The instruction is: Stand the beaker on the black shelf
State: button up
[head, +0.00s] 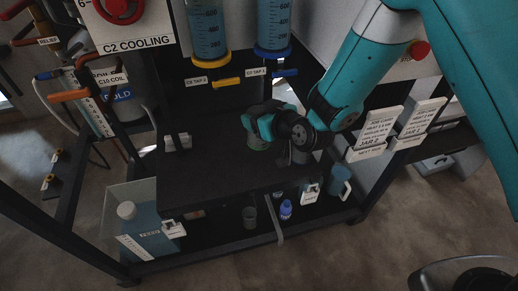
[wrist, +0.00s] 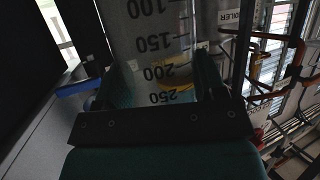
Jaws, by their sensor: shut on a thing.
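The beaker is clear with dark graduation marks; in the wrist view the beaker (wrist: 150,45) stands between my two fingers, its numbers from 100 to 250 readable. In the head view a small part of the beaker (head: 257,143) shows below my gripper (head: 263,124), which is shut on it. The rest is hidden by the gripper and wrist. The black shelf (head: 215,172) is the broad dark surface under my gripper. I cannot tell whether the beaker's base touches it.
Two blue-filled cylinders (head: 208,30) (head: 273,25) stand behind, with yellow and blue taps below. A small white-labelled item (head: 178,142) sits at the shelf's left. A lower shelf holds a small cup (head: 249,216), a blue bottle (head: 286,209) and a jug (head: 340,182). Label cards (head: 375,128) stand at right.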

notch_tip(320, 180, down, 11)
jog(key=shift+f, duration=0.2)
jog(key=o, duration=1.4)
jog(key=shift+c, duration=0.2)
jog(key=shift+d+b, duration=0.1)
jog(key=shift+b, duration=0.2)
jog(key=b+v, duration=1)
jog(key=v, duration=0.1)
jog(key=s+a+r+n+g+y, duration=0.3)
jog(key=s+r+n+g, duration=0.1)
jog(key=s+r+g, duration=0.55)
jog(key=s+d+r+m+g+h, duration=0.1)
jog(key=s+d+r+m+h, duration=0.3)
jog(key=s+d, duration=0.6)
jog(key=d+r+h, duration=0.1)
jog(key=r+h, duration=0.1)
jog(key=h, duration=0.1)
jog(key=shift+s+d+m, duration=0.3)
jog(key=shift+s+m, duration=0.05)
jog(key=shift+m, duration=0.05)
